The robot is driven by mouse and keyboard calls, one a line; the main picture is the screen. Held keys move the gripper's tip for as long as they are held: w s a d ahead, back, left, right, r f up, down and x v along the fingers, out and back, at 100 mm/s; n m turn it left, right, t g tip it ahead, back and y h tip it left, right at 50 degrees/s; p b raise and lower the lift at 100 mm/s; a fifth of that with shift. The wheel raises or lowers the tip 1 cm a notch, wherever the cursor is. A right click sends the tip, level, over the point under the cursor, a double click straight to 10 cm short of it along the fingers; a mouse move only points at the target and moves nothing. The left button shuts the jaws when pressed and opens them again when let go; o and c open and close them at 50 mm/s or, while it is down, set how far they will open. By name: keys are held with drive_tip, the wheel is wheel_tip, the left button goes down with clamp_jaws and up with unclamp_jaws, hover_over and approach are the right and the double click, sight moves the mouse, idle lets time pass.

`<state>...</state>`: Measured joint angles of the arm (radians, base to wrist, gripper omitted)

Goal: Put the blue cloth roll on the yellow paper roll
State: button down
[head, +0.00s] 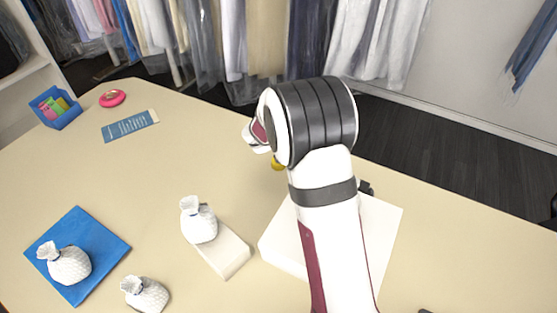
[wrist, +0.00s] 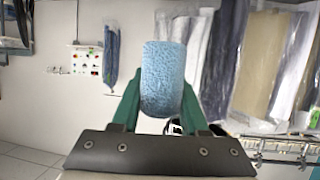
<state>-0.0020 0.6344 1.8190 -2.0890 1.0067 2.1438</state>
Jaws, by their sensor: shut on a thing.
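The blue cloth roll (wrist: 163,75) is a textured light-blue cylinder. It stands lengthwise between the green fingers of my gripper (wrist: 162,98) in the wrist view, with a finger against each side. My gripper is shut on it, and the background is walls and hanging garments, so no table shows under it there. In the head view my arm hides the gripper and the blue roll. A small yellow piece (head: 278,163) shows at the left edge of my arm; it may be the yellow paper roll, mostly hidden. The yellow roll is not seen in the wrist view.
A white block (head: 284,246) lies partly behind my arm. White tied pouches stand on a blue square (head: 105,240), on a small white slab (head: 228,262) and on the table. A blue bin (head: 66,116), a pink ring (head: 112,98) and a card (head: 130,126) lie far left.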

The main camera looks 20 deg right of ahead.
drive_tip(key=s+d+f, duration=0.1)
drive_tip(key=d+f, duration=0.2)
drive_tip(key=f, duration=0.2)
drive_tip(key=w+a+f, duration=0.2)
drive_tip(key=a+f, duration=0.1)
drive_tip(key=w+a+f, duration=0.2)
drive_tip(key=w+f, duration=0.1)
drive_tip(key=f, duration=0.1)
drive_tip(key=w+a+f, duration=0.2)
drive_tip(key=a+f, duration=0.1)
drive_tip(key=shift+w+a+f, duration=0.15)
drive_tip(key=shift+a+f, duration=0.1)
drive_tip(key=shift+a, duration=0.05)
drive_tip(key=shift+f, duration=0.4)
drive_tip(key=shift+f, duration=0.15)
drive_tip(key=shift+c, duration=2.1)
unclamp_jaws()
